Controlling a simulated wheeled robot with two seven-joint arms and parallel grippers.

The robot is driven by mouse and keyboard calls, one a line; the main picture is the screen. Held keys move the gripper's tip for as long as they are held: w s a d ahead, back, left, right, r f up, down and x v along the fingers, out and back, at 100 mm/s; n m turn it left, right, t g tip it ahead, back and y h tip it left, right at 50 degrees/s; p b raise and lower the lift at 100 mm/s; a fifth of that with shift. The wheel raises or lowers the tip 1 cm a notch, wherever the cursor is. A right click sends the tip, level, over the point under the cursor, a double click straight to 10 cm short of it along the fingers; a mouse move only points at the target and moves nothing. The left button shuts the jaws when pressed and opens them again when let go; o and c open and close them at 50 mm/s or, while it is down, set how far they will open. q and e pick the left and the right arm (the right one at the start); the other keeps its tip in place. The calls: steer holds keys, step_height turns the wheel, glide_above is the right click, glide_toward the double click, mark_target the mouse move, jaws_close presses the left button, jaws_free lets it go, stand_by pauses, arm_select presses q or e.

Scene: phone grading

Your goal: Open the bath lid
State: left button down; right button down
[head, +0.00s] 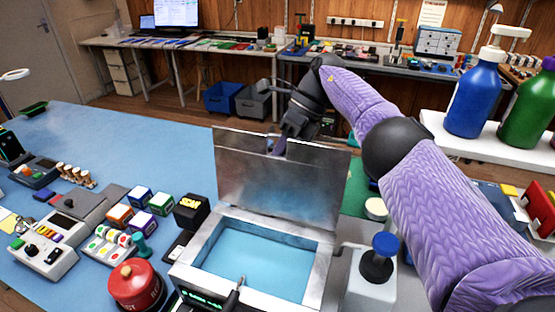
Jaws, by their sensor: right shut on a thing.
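The bath (205,285) is a metal box with light blue liquid inside, at the lower middle of the head view. Its metal lid (275,185) stands about upright at the bath's far side, so the bath's opening is uncovered. My right gripper (283,143) is at the lid's top edge, shut on the lid. Its fingertips are partly hidden by the lid, so the exact grip does not show. My left gripper is not in view.
A red round container (135,286), small coloured boxes (161,203) and a switch panel (113,246) stand left of the bath. A blue-topped dispenser (378,260) stands close on its right. Blue (473,95) and green bottles stand on a white shelf. The blue mat's (100,135) far part is clear.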

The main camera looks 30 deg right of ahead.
steer(key=shift+d, duration=0.1)
stand_by(0.4)
steer(key=c, duration=0.7)
jaws_free()
steer(key=shift+w, duration=0.1)
steer(key=shift+o, duration=0.2)
